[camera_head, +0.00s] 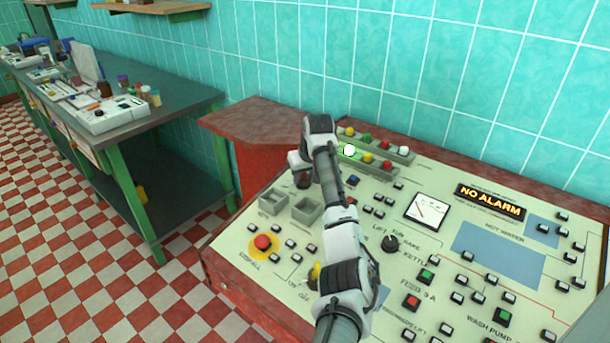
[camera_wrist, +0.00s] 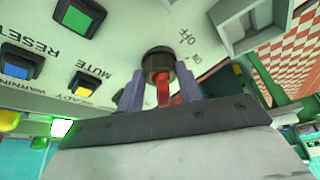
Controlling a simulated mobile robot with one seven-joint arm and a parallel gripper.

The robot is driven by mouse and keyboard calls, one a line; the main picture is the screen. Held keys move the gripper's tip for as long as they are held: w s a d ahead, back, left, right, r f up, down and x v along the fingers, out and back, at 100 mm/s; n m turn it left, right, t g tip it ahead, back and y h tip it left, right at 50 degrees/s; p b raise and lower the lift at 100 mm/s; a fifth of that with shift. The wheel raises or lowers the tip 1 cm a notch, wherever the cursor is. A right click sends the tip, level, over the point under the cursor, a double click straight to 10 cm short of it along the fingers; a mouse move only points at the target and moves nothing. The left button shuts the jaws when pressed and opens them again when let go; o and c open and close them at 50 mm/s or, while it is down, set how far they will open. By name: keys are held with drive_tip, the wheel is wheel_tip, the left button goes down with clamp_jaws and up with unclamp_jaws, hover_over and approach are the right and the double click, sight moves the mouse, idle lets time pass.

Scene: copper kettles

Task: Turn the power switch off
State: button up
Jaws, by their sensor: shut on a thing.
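The power switch is a dark round knob with a red lever (camera_wrist: 163,92), set in the cream control panel (camera_wrist: 115,55). In the wrist view my gripper (camera_wrist: 160,88) has one finger on each side of the red lever and is shut on it. In the head view my gripper (camera_head: 300,164) is low over the panel's far left part, by a dark knob (camera_head: 303,181). My arm crosses the panel and hides part of it.
Two grey box-like holders (camera_head: 290,207) and a red emergency button on yellow (camera_head: 262,242) lie left of my arm. Rows of coloured lamps (camera_head: 375,146), one brightly lit, stand behind. A green-legged workbench (camera_head: 150,119) is at left. A "NO ALARM" display (camera_head: 490,201) is at right.

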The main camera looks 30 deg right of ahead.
drive_tip(key=shift+r+n+p, duration=0.1)
drive_tip(key=shift+n+p, duration=0.2)
drive_tip(key=shift+n, duration=0.3)
drive_tip(key=shift+d+n+y+p, duration=0.2)
drive_tip(key=shift+n+y+p, duration=0.2)
drive_tip(key=shift+n+y, duration=0.9)
drive_tip(key=shift+w+d+n+g, duration=0.15)
drive_tip(key=shift+n+g, duration=0.15)
drive_tip(key=shift+n, duration=1.8)
drive_tip(key=shift+n+y, duration=0.3)
drive_tip(key=shift+n, duration=0.3)
drive_tip(key=o, duration=1)
drive_tip(key=shift+d+b, duration=0.1)
drive_tip(key=shift+b, duration=0.2)
drive_tip(key=b+v, duration=0.2)
drive_tip(key=v, duration=1.1)
drive_tip(key=shift+r+b, duration=0.3)
drive_tip(key=shift+r, duration=0.1)
